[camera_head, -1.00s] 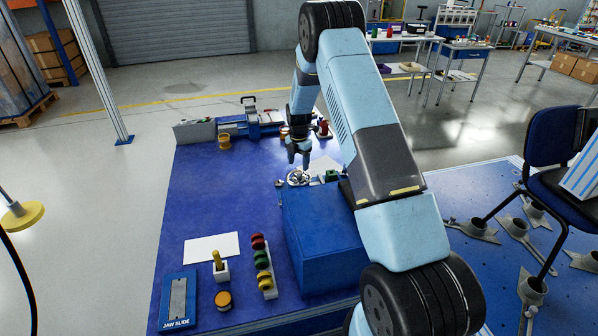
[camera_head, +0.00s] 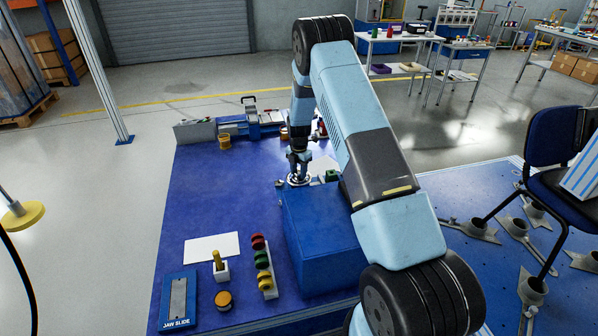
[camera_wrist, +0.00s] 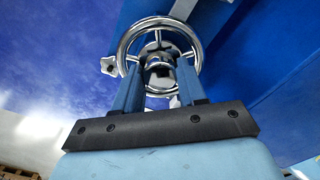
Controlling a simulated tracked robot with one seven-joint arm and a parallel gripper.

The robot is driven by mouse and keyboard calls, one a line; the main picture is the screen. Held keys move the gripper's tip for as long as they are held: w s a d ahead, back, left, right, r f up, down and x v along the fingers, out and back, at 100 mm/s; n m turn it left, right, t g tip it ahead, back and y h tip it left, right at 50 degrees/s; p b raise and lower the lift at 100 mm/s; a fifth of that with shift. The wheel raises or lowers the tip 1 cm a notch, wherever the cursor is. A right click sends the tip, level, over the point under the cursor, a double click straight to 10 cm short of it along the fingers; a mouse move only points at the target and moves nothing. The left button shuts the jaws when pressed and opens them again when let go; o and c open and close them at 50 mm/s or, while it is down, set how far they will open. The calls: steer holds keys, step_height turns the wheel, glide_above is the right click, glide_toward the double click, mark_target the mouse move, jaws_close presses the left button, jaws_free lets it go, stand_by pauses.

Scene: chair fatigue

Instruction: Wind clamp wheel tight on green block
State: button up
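The clamp wheel (camera_head: 297,181) is a shiny chrome handwheel behind the blue box, at the far middle of the blue table. In the wrist view the wheel (camera_wrist: 192,36) shows its rim, spokes and round hub. My gripper (camera_head: 298,172) points down at it. In the wrist view my gripper (camera_wrist: 160,75) has its two blue fingers apart, on either side of the hub. I cannot tell whether they touch it. A green block (camera_head: 332,175) is just right of the wheel, partly hidden by my arm. The clamp's jaws cannot be made out.
A large blue box (camera_head: 320,245) stands just in front of the wheel. Nearer lie a rack (camera_head: 268,287) of red, green and yellow knobs, a white sheet (camera_head: 211,247) and a jaw slide tray (camera_head: 178,300). A blue machine (camera_head: 250,125) stands at the back. The table's left middle is clear.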

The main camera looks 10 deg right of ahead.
steer(key=c, duration=0.6)
steer(key=shift+m, duration=0.3)
